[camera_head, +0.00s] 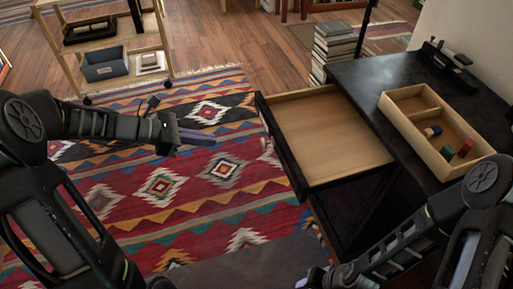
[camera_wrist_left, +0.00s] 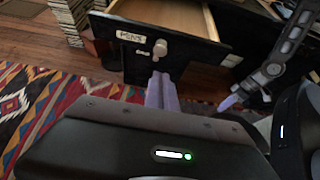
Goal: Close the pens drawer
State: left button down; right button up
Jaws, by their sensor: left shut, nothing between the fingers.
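The drawer (camera_head: 330,135) is pulled out from the black desk (camera_head: 360,75); its light wooden inside looks empty. Its dark front carries a PENS label (camera_wrist_left: 131,37) and a pale round knob (camera_wrist_left: 160,49) in the left wrist view. The knob (camera_head: 266,145) also shows in the head view. My left gripper (camera_head: 208,137) is shut and empty, left of the drawer front and apart from it, its fingers pointing toward it. In the left wrist view its fingers (camera_wrist_left: 161,90) are below the knob. My right gripper (camera_wrist_left: 228,103) shows only small, its jaw state unclear.
A wooden tray (camera_head: 398,112) with small coloured blocks lies on the desk. A book stack (camera_head: 335,45) stands behind the desk. A shelf with a grey bin (camera_head: 105,65) is at the back left. A patterned rug (camera_head: 160,190) covers the clear floor left of the drawer.

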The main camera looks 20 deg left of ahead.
aim_at(341, 129)
pick_arm(q)
jog(key=shift+f, duration=0.1)
jog(key=x, duration=0.4)
jog(key=r+b+x, duration=0.1)
jog(key=x, duration=0.8)
jog(key=shift+w+d+r+b, duration=0.2)
jog(key=shift+d+b, duration=0.1)
jog(key=shift+b, duration=0.1)
jog(key=shift+w+d, duration=0.15)
jog(key=shift+d, duration=0.15)
pick_arm(e)
jog(key=shift+f, duration=0.85)
